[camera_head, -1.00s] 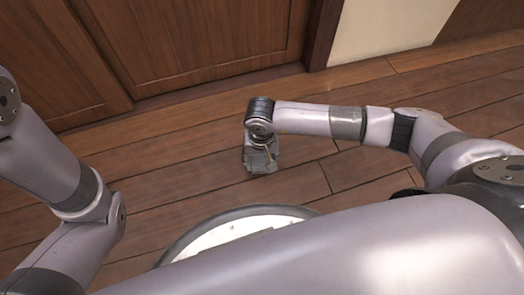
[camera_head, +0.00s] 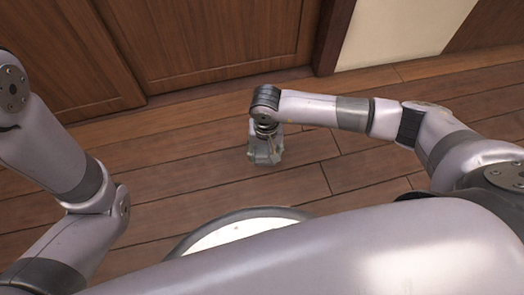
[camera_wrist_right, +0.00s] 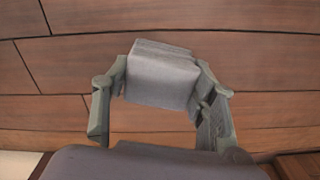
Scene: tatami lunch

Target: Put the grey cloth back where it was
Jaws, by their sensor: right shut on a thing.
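My right gripper (camera_head: 265,157) is small in the head view, hanging at the end of my right arm over the wooden floor. In the right wrist view, the right gripper (camera_wrist_right: 163,82) is shut on the grey cloth (camera_wrist_right: 162,78). The cloth looks like a thick, folded, pale grey block between the two fingers. In the head view I cannot clearly tell the cloth from the grey gripper. My left arm shows at the left edge, but its gripper is out of view.
A wooden sliding door (camera_head: 200,40) stands at the back, beside a dark post (camera_head: 333,38) and a cream wall (camera_head: 400,30). Brown floorboards (camera_head: 370,165) lie bare around the right gripper. No table or tray shows.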

